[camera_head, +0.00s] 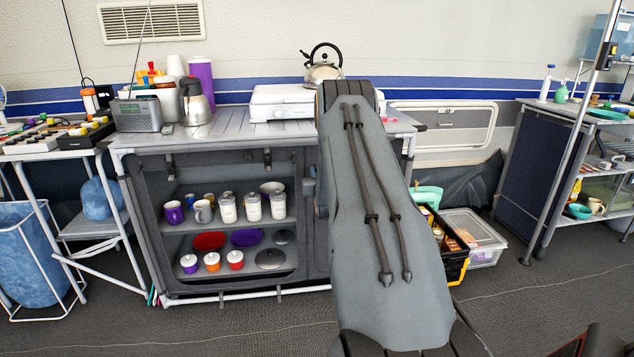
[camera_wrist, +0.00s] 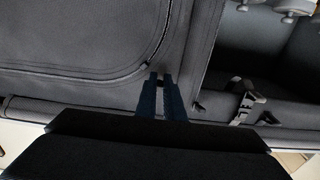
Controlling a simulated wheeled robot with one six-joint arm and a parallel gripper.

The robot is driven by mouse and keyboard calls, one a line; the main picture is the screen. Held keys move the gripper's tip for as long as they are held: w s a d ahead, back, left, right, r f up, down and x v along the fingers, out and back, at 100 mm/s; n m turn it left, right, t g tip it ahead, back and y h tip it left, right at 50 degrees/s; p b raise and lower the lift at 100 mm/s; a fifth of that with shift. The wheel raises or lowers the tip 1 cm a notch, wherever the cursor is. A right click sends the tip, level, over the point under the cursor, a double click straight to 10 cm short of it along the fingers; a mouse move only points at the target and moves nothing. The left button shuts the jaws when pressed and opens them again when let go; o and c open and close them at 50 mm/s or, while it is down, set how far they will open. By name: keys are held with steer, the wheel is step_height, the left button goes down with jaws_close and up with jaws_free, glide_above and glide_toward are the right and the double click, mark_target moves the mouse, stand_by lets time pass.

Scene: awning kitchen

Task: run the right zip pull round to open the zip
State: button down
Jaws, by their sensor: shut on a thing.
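In the wrist view my gripper (camera_wrist: 161,80) is at the rounded corner of the closed grey fabric door (camera_wrist: 70,55). Its two dark blue fingertips are close together, shut on the small dark zip pull, which is mostly hidden between them. The zip line (camera_wrist: 160,42) curves round the door's corner just beside the fingertips. The door looks flat and in place. In the head view the grey cupboard (camera_head: 230,295) stands ahead; my arm covers most of its right half and my gripper is hidden.
The cupboard's left compartment (camera_head: 222,228) is open, with cups, jars and bowls on shelves. A strap buckle (camera_wrist: 246,103) hangs beside the door in the wrist view. A kettle (camera_head: 323,70) and white stove (camera_head: 275,103) stand on top. Crates sit on the floor at right.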

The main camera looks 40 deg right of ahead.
steer(key=shift+r+p, duration=0.3)
steer(key=shift+r, duration=0.75)
steer(key=c, duration=1.9)
jaws_free()
steer(key=shift+r, duration=0.15)
steer(key=shift+o, duration=0.2)
steer(key=shift+s+a, duration=0.1)
steer(key=v, duration=0.7)
steer(key=shift+s+p, duration=0.25)
steer(key=shift+p, duration=0.15)
steer(key=shift+a, duration=0.15)
